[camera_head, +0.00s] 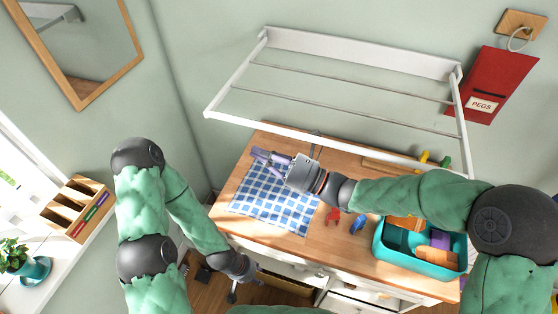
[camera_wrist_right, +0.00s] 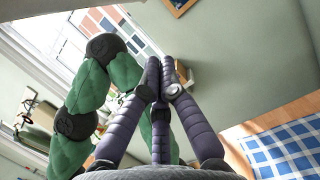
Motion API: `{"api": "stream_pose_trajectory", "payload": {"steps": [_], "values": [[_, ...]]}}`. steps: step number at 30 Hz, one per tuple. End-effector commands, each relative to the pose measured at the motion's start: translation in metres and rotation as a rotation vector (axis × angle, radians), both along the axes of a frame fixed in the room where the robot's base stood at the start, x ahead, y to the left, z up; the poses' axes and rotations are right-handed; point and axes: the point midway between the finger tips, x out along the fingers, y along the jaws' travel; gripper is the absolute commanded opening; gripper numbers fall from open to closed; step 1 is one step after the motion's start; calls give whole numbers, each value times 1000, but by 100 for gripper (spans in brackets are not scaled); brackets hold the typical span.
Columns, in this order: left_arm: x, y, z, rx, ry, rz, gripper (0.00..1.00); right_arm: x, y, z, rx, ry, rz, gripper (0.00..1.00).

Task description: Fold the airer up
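The white airer (camera_head: 360,52) is on the wall in the head view, its frame folded out over the wooden counter. Its front bar (camera_head: 290,133) runs from the left corner towards the lower right, with thin rods behind it. My right gripper (camera_head: 264,157) appears just below the front bar in the picture, over the checked cloth, and does not hold the bar. In the right wrist view, its purple fingers (camera_wrist_right: 160,75) come together at the tips with nothing visible between them. My left gripper (camera_head: 234,294) is low, beside the counter's front left; its fingers are too small to read.
The counter carries a blue checked cloth (camera_head: 268,200), red and blue pegs (camera_head: 357,224) and a teal box (camera_head: 393,258). A red peg bag (camera_head: 492,84) hangs to the right of the airer. A mirror (camera_head: 88,48) and a window sill with a wooden organiser (camera_head: 76,208) are left.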

Motion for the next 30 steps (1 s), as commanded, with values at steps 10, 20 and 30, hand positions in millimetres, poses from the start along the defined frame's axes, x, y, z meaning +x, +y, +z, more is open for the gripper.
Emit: {"api": "stream_pose_trajectory", "payload": {"steps": [10, 20, 30], "values": [[0, 0, 0, 0, 0, 0, 40, 11, 12, 36, 0, -2, -1, 0], [0, 0, 0, 0, 0, 0, 40, 12, 11, 43, 0, 0, 0, 0], [0, 0, 6, 0, 0, 0, 40, 12, 11, 48, 2, 8, 0, 0]]}}
